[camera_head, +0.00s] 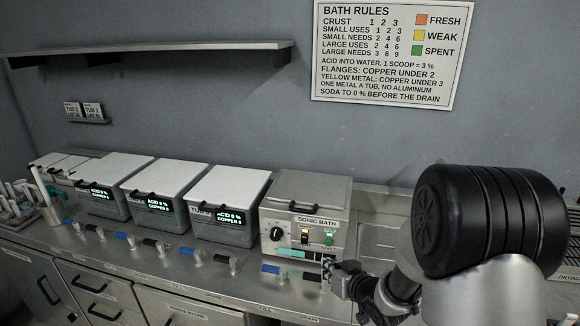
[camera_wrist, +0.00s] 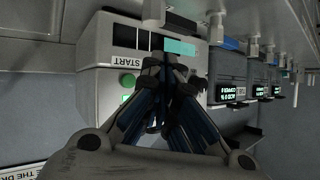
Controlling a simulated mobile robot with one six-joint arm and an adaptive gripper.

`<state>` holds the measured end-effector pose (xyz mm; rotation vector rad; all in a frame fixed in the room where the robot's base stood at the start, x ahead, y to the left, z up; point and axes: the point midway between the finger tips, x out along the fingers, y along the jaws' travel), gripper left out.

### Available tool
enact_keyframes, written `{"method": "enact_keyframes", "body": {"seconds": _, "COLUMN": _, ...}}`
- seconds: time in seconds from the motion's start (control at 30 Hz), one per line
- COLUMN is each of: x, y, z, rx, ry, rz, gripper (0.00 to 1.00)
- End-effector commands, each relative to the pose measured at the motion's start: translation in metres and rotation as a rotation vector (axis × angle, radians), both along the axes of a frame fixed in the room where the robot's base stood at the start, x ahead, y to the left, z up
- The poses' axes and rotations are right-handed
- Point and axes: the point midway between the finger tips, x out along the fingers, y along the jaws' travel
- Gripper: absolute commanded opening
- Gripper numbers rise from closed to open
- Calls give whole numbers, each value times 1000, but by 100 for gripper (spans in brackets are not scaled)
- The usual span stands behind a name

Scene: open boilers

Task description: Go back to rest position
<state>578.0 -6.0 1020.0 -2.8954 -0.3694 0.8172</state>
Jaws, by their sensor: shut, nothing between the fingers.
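My gripper (camera_head: 340,278) is shut and empty in front of the sonic bath (camera_head: 309,194), near its lower right front. In the wrist view the closed fingers (camera_wrist: 170,88) point at the bath's front panel, close to the green start button (camera_wrist: 126,99). I cannot tell whether they touch the panel. The sonic bath is a grey box with a closed lid, a black dial (camera_head: 277,234), an orange-lit switch (camera_head: 305,236), a green-lit start button (camera_head: 329,239) and a cyan display (camera_head: 291,253). My black arm joint fills the right side of the head view.
Several lidded tubs (camera_head: 229,207) with lit displays stand in a row to the left. Blue and black taps (camera_head: 222,259) line the counter's front edge. A wall shelf (camera_head: 150,55) is upper left; a bath rules sign (camera_head: 388,50) hangs above. Space above the lids is open.

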Motion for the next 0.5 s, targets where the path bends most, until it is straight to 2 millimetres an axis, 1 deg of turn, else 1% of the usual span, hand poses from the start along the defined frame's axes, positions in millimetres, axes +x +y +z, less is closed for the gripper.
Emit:
{"method": "enact_keyframes", "body": {"seconds": 0.03, "x": -1, "y": -4, "z": 15, "rx": -33, "ry": 0, "rz": -15, "gripper": 0}}
{"method": "enact_keyframes", "body": {"seconds": 0.13, "x": -12, "y": -17, "z": 43, "rx": -116, "ry": 36, "rz": -65, "gripper": 0}}
{"method": "enact_keyframes", "body": {"seconds": 0.2, "x": -26, "y": -27, "z": 65, "rx": -176, "ry": 72, "rz": -107, "gripper": 0}}
{"method": "enact_keyframes", "body": {"seconds": 0.27, "x": -43, "y": -33, "z": 83, "rx": -216, "ry": 109, "rz": -142, "gripper": 0}}
{"method": "enact_keyframes", "body": {"seconds": 0.3, "x": -55, "y": -37, "z": 94, "rx": -239, "ry": 137, "rz": -165, "gripper": 0}}
{"method": "enact_keyframes", "body": {"seconds": 0.37, "x": -77, "y": -41, "z": 109, "rx": -265, "ry": 179, "rz": -194, "gripper": 0}}
{"method": "enact_keyframes", "body": {"seconds": 0.4, "x": -93, "y": -43, "z": 118, "rx": -279, "ry": 207, "rz": -210, "gripper": 0}}
{"method": "enact_keyframes", "body": {"seconds": 0.47, "x": -118, "y": -43, "z": 130, "rx": -290, "ry": 253, "rz": -231, "gripper": 0}}
{"method": "enact_keyframes", "body": {"seconds": 0.5, "x": -137, "y": -43, "z": 137, "rx": -295, "ry": 284, "rz": -242, "gripper": 0}}
